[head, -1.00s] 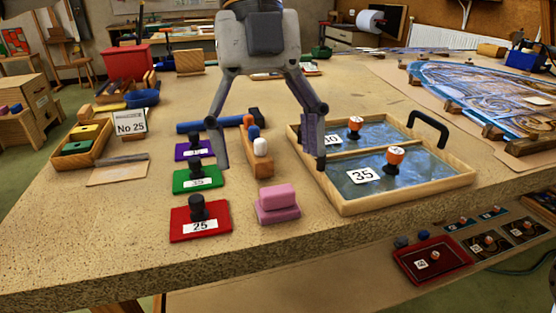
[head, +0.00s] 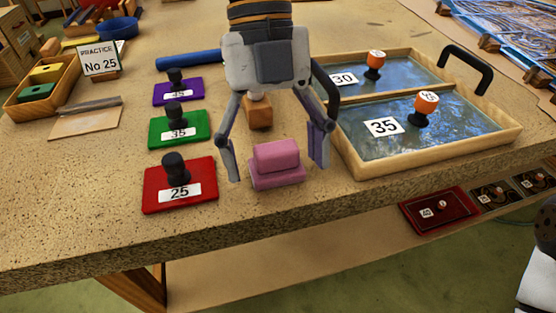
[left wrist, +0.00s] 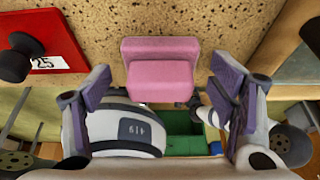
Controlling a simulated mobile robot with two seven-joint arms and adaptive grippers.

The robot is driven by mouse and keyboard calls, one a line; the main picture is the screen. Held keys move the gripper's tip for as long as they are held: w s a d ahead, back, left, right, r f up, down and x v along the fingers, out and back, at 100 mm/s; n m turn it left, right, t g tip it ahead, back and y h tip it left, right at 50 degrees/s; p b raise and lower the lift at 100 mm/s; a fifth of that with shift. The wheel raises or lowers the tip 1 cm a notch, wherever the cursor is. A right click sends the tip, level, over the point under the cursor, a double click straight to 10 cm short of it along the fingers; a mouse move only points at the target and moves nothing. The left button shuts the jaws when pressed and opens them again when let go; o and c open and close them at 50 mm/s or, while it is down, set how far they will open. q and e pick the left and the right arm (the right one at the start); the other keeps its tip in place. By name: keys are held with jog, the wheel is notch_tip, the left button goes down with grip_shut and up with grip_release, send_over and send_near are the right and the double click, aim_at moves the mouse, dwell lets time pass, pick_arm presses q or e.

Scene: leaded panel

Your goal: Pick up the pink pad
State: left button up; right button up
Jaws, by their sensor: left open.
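The pink pad (head: 276,164), a stepped block with a smaller block on a wider base, sits on the speckled bench top (head: 90,215) near its front edge. My left gripper (head: 276,172) points down with its fingers wide apart, one on each side of the pad. The fingers look clear of the pad, and nothing is held. In the left wrist view the pad (left wrist: 162,70) lies centrally between the two open fingers (left wrist: 158,97), slightly beyond them. My right gripper is not in view.
Left of the pad stand red (head: 150,195), green (head: 155,128) and purple (head: 160,92) plates with black knobs. Right is a wooden-framed tray (head: 440,155) with blue panels and orange knobs. A wooden block (head: 260,115) stands behind the pad, partly hidden by my gripper.

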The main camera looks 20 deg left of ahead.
aim_at(271, 156)
pick_arm(q)
jog(key=c, duration=1.2)
jog(key=r, duration=0.3)
jog(key=a+r+p, duration=0.1)
jog(key=r, duration=0.1)
jog(key=shift+s, duration=0.15)
jog(key=s+a+r+p, duration=0.1)
jog(key=a+r, duration=0.1)
jog(key=a, duration=0.2)
jog(key=s+a+r+p, duration=0.1)
jog(key=a+r, duration=0.2)
jog(key=a, duration=0.1)
jog(key=s+a+r, duration=0.1)
jog(key=a+r, duration=0.2)
jog(key=a, duration=0.1)
jog(key=shift+s+a+p, duration=0.2)
jog(key=shift+s+p, duration=0.15)
jog(key=shift+p, duration=0.05)
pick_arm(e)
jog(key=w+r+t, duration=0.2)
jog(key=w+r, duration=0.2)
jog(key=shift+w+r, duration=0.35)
